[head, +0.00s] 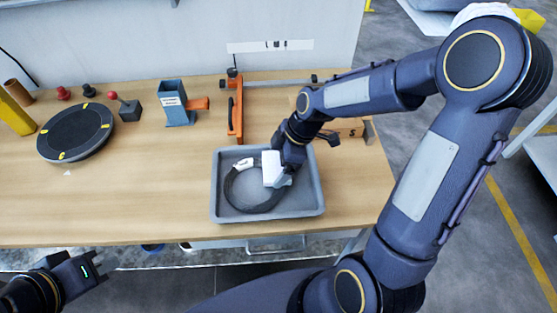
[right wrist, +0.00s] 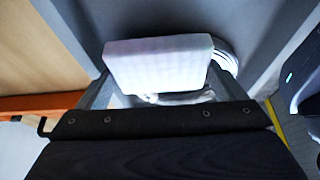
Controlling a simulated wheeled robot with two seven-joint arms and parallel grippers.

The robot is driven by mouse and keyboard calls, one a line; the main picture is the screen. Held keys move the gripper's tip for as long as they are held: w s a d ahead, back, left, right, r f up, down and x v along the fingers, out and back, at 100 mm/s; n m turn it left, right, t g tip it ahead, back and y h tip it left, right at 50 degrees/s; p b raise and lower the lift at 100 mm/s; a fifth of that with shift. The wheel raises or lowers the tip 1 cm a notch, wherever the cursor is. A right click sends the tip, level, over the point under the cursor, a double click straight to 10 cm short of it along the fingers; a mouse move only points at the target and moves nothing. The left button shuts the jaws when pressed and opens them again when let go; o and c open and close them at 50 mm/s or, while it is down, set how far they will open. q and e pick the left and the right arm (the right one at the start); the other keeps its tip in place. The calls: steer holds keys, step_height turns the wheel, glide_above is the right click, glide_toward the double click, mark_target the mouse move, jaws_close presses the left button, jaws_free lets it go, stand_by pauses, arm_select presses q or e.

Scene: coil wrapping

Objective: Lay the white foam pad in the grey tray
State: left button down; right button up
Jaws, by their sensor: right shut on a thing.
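The grey tray (head: 218,192) sits on the wooden table. A dark coil (head: 235,200) with a white tag (head: 243,164) lies inside it. My right gripper (head: 280,176) reaches down over the tray's middle, shut on the white foam pad (head: 271,165). The pad is above the right part of the coil; I cannot tell whether it touches the coil or the tray floor. In the right wrist view the pad (right wrist: 158,65) is between the two fingers, with the coil's strands behind it. My left gripper (head: 92,268) is off the table's front edge at bottom left; its jaws are unclear.
A round black turntable (head: 75,132) stands at the left. A blue holder (head: 175,105) and an orange clamp-like tool (head: 236,112) stand behind the tray. A wooden block (head: 345,127) lies behind right of the tray, close to my right arm.

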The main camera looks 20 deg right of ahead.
steer(key=shift+f, duration=0.2)
steer(key=o, duration=0.7)
steer(key=shift+r, duration=0.1)
